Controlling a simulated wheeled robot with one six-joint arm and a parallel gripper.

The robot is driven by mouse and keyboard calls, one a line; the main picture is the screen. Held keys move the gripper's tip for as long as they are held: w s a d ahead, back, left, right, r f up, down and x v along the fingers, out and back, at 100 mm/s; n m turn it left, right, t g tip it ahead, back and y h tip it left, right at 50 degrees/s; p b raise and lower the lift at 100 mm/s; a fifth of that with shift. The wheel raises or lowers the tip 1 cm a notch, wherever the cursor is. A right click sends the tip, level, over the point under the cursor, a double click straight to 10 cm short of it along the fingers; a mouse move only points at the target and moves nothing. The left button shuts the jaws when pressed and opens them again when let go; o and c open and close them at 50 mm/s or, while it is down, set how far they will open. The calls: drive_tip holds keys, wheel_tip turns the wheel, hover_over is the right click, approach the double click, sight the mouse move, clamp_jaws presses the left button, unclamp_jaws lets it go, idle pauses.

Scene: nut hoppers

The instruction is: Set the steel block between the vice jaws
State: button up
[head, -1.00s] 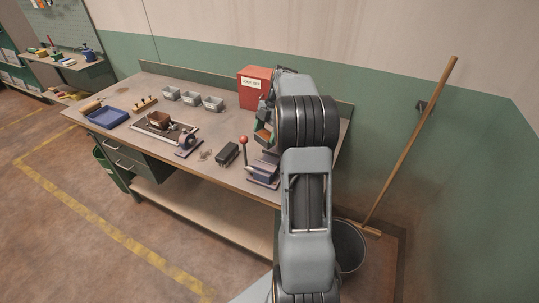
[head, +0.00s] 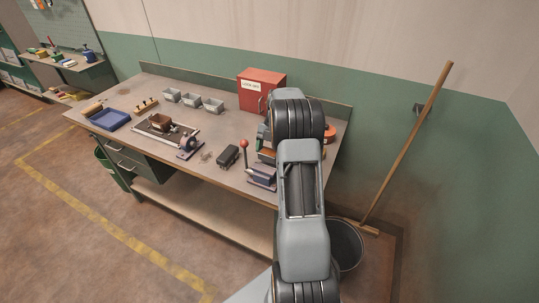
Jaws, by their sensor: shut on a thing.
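My gripper (head: 265,143) is mostly hidden behind my own arm, over the right part of the bench. Only a little of it shows at the arm's left side. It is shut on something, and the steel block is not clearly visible. A blue-grey fixture that looks like the vice (head: 262,177) stands at the bench's front edge, just below my gripper in the picture. A lever with a red ball (head: 244,144) rises beside it. I cannot make out the gap between its jaws.
A broom (head: 405,150) leans on the wall.

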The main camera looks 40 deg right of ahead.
drive_tip(key=shift+f, duration=1.35)
drive_tip(key=shift+f, duration=0.15)
drive_tip(key=o, duration=1.4)
